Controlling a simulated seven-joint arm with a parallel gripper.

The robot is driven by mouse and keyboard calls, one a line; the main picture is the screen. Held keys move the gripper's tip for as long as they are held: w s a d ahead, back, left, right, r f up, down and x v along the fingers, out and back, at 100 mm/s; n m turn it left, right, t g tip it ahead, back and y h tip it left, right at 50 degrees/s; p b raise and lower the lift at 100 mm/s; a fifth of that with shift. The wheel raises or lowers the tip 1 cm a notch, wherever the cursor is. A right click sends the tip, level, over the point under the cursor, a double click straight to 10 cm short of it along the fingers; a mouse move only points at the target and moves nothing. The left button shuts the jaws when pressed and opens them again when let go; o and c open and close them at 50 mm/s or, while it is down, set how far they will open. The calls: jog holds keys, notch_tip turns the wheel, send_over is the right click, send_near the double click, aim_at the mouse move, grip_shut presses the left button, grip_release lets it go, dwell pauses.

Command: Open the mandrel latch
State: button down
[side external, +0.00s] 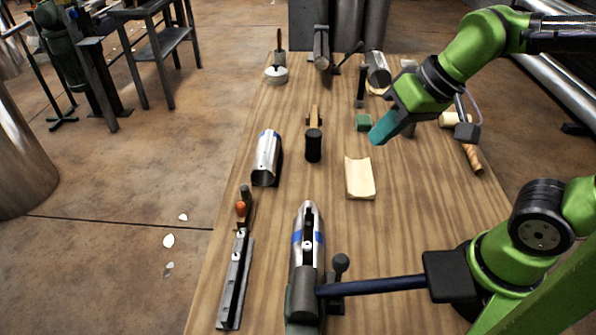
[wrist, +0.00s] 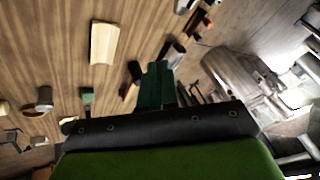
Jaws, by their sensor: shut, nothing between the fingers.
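The mandrel assembly stands at the front of the bench in the side view: a silver metal pipe (side external: 308,218) with blue bands, set in a dark block (side external: 306,292). A black lever with a ball knob (side external: 341,262) stands up beside it on the right; it looks like the latch, but whether it is open or closed I cannot tell. My gripper (side external: 377,135) is far from it, over the back right of the bench, near a small green block (side external: 363,122). Its teal fingers are together and empty. They also show in the wrist view (wrist: 157,75).
A cream trough-shaped block (side external: 360,178) lies between my gripper and the mandrel. A second silver pipe (side external: 267,158), a black cylinder (side external: 313,145) and a long metal rail (side external: 235,282) are to the left. A dark blue rod (side external: 375,286) crosses low to the dark block.

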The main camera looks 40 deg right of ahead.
jog(key=w+a+n+g+h, duration=0.2)
jog(key=a+n+g, duration=0.3)
jog(key=a+n, duration=0.5)
jog(key=w+a+n+g+h, duration=0.2)
jog(key=a+n+g, duration=0.3)
jog(key=a+n, duration=0.5)
jog(key=n, duration=0.2)
jog(key=shift+a+f+n, duration=0.25)
jog(key=shift+n, duration=0.15)
send_near(317, 265)
notch_tip(317, 265, down, 3)
jog(key=shift+r, duration=0.2)
jog(key=s, duration=0.1)
jog(key=s+d, duration=0.1)
jog(key=s, duration=0.1)
jog(key=shift+f, duration=0.1)
jog(key=shift+s+d, duration=0.1)
jog(key=shift+s, duration=0.35)
